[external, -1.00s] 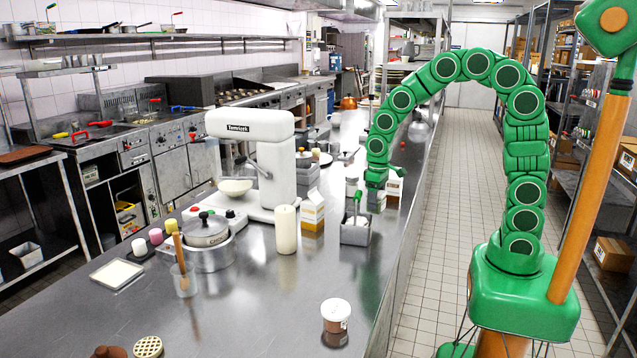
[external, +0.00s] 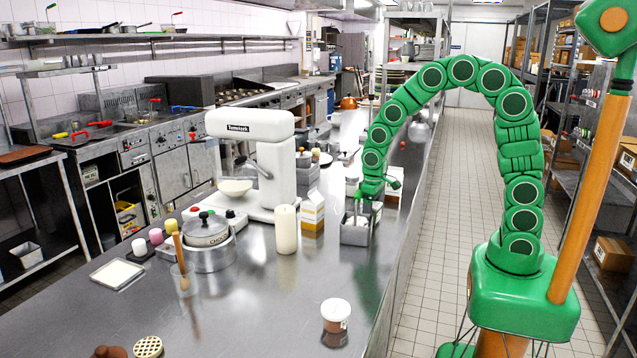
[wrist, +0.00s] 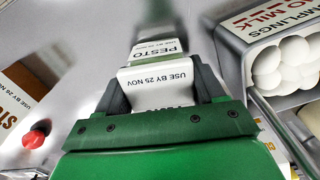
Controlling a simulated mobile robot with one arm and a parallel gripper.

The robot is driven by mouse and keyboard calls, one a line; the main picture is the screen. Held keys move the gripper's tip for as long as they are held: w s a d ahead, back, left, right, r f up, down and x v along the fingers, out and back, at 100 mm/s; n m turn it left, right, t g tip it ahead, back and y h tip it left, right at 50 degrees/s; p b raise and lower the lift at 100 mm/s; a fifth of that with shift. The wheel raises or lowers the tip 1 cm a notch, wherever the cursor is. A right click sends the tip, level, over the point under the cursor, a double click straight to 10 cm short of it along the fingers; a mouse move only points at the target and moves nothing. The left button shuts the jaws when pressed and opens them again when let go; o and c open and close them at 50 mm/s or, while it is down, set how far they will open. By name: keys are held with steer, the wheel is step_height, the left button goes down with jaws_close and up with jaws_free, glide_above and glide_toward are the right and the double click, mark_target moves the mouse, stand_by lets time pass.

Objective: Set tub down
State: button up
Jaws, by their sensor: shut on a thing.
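A pale tub (wrist: 160,84) labelled "PESTO" and "USE BY 25 NOV" is between the jaws of my gripper (wrist: 165,92) in the wrist view. My gripper is shut on it. In the external view my gripper (external: 370,192) is low over the right side of the steel counter (external: 270,300), just behind a grey bin (external: 354,236). The tub is small and largely hidden there. I cannot tell whether its base touches the counter.
A container of white balls marked "NO MILK" (wrist: 289,58) is close on the right in the wrist view. An orange and white carton (external: 312,211), a candle (external: 286,230) and a mixer stand left of the bin. A white-lidded tub (external: 335,312) stands at the front; counter around it is clear.

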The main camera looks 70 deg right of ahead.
mark_target(375, 204)
steer(key=shift+f, duration=0.1)
steer(key=o, duration=1.2)
steer(key=r, duration=0.7)
steer(key=shift+s+d+r, duration=0.1)
steer(key=shift+s, duration=0.15)
steer(key=shift+s+r, duration=0.2)
steer(key=shift+r, duration=0.15)
steer(key=shift+n+g, duration=0.9)
steer(key=s+a+r, duration=0.1)
steer(key=s+r, duration=0.1)
steer(key=s, duration=0.8)
steer(key=s+a+r, duration=0.1)
steer(key=s+r, duration=0.1)
steer(key=s, duration=0.7)
steer(key=s+a+r, duration=0.1)
steer(key=s+r, duration=0.1)
steer(key=s, duration=0.8)
steer(key=shift+s+a+r, duration=0.3)
